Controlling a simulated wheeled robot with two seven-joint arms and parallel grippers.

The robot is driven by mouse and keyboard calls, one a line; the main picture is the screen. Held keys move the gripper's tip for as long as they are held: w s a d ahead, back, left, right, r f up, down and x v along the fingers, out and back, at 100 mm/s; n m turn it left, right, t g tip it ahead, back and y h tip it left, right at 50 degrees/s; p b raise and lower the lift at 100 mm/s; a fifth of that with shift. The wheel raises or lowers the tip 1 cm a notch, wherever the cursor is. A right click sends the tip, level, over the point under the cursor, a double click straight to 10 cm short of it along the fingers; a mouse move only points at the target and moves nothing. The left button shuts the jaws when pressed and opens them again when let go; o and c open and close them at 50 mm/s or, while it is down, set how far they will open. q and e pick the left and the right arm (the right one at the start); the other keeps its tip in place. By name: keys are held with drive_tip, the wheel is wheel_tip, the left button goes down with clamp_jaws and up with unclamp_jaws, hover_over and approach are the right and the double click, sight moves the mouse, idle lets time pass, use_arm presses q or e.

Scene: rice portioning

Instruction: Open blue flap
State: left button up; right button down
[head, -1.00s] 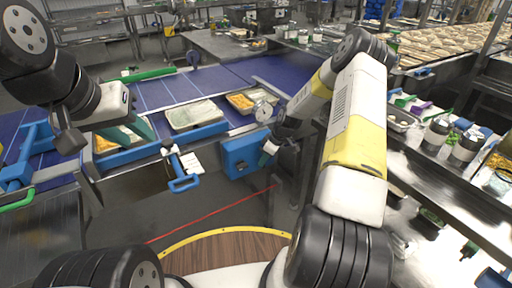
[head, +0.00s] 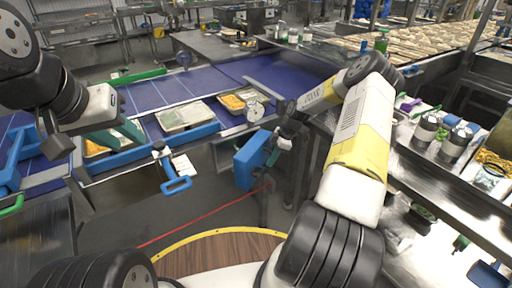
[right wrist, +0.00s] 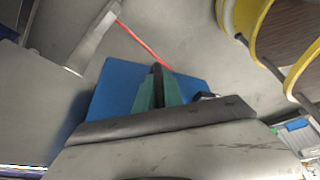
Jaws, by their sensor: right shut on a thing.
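The blue flap (head: 248,160) hangs below the front edge of the conveyor in the head view, swung out at an angle. Its panel also shows in the right wrist view (right wrist: 115,88), behind my right fingers. My right gripper (head: 272,151) is at the flap's right edge. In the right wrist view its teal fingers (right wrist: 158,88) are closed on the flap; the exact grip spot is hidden. My left gripper (head: 125,133) hangs over the conveyor's front edge at left, near a tray; its finger gap is not clear.
Food trays (head: 187,115) lie on the blue conveyor (head: 150,95). A steel counter (head: 405,215) with containers stands at right. A red line marks the open floor.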

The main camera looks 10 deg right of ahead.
drive_tip(key=shift+w+d, duration=0.15)
drive_tip(key=shift+d, duration=0.7)
drive_tip(key=c, duration=1.7)
unclamp_jaws()
drive_tip(key=shift+r, duration=0.1)
drive_tip(key=v, duration=0.7)
drive_tip(key=shift+d+r, duration=0.2)
drive_tip(key=shift+r, duration=0.1)
